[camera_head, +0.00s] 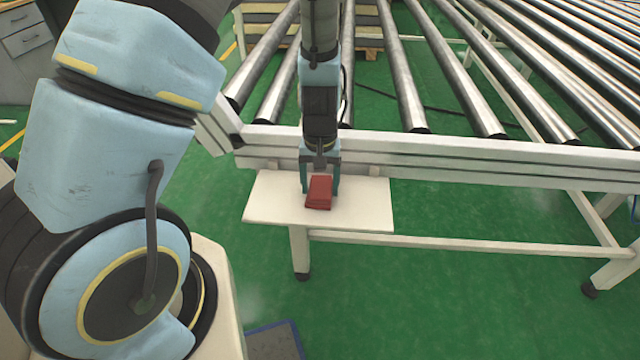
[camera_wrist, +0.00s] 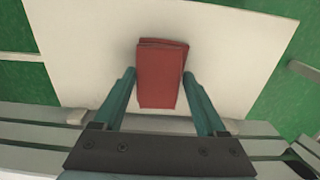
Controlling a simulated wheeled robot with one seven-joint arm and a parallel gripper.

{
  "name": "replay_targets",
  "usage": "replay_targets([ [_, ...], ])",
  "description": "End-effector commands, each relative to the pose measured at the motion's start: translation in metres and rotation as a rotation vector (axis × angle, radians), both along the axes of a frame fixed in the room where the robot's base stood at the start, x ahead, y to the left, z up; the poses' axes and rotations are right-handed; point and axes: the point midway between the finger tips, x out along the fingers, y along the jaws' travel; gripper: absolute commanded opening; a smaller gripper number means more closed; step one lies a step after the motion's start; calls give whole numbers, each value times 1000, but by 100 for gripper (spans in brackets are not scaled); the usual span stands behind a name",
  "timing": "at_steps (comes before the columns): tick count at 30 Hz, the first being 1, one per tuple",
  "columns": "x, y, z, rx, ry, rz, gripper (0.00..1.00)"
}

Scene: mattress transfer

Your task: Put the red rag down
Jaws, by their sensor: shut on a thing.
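The red rag (camera_head: 319,192) is a folded block at the white shelf (camera_head: 270,205) on the side of the roller conveyor. In the wrist view the rag (camera_wrist: 161,75) sits between the two teal fingers of my gripper (camera_wrist: 160,80), over the white shelf surface (camera_wrist: 90,50). My gripper (camera_head: 320,188) points down and is shut on the rag. Whether the rag touches the shelf or hangs just above it, I cannot tell.
The conveyor's white side rail (camera_head: 450,160) runs right behind the shelf, with metal rollers (camera_head: 400,80) beyond it. The shelf has bare room on both sides of the rag. Green floor (camera_head: 420,290) lies below.

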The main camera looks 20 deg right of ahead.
Motion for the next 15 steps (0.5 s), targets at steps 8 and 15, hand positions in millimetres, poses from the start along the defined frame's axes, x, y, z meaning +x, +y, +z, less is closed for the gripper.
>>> replay_targets([
  [8, 0, 0, -2, 0, 0, 0, 97],
  [15, 0, 0, -1, 0, 0, 0, 100],
])
